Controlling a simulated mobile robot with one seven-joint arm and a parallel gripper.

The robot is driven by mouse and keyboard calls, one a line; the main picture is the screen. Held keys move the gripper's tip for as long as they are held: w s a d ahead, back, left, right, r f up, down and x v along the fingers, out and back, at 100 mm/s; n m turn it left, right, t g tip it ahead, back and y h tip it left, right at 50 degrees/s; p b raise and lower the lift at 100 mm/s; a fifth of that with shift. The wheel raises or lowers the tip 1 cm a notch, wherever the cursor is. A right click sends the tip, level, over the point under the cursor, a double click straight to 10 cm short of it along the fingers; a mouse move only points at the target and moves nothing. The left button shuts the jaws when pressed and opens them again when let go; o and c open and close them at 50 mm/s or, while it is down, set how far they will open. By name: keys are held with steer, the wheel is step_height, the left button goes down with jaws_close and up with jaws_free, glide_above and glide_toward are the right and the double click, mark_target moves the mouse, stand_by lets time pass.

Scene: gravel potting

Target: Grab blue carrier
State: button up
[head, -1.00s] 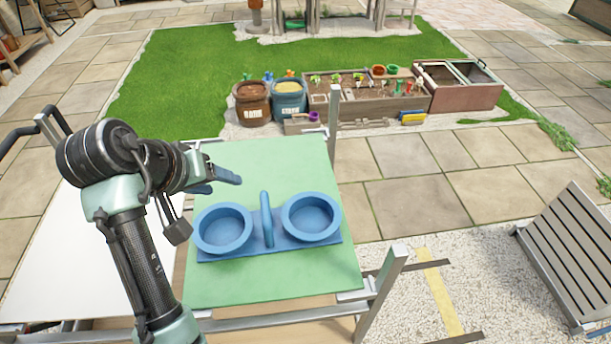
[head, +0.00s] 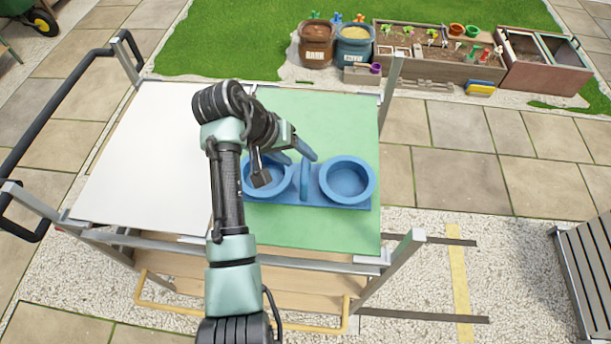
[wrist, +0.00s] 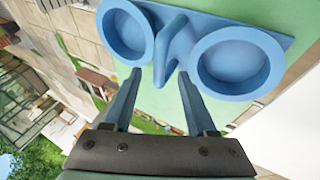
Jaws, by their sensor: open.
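The blue carrier (head: 312,198) lies flat on the green half of the cart top. It has two round cups and an upright handle (head: 305,184) between them. My gripper (head: 297,155) is open and empty, above the carrier near the handle's far end. My forearm and wrist partly hide the left cup. In the wrist view the carrier (wrist: 222,17) is ahead, and its handle (wrist: 167,46) lines up with the gap between the blue fingertips of my gripper (wrist: 160,74). I cannot tell whether the handle is within the fingers' depth.
The cart's white panel (head: 150,155) is bare. Metal posts (head: 391,262) rise at the cart's corners. Beyond the cart are a brown pot (head: 317,55), a blue pot (head: 353,57) and planter boxes (head: 440,65). A slatted bench (head: 590,270) is at the right.

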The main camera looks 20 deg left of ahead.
mark_target(304, 164)
steer(key=x, duration=0.2)
steer(key=p+x, duration=0.1)
steer(key=x, duration=0.1)
steer(key=shift+s+d+f, duration=0.15)
steer(key=shift+d+f, duration=0.05)
steer(key=shift+f, duration=0.05)
steer(key=shift+c, duration=0.2)
jaws_close()
stand_by(1.0)
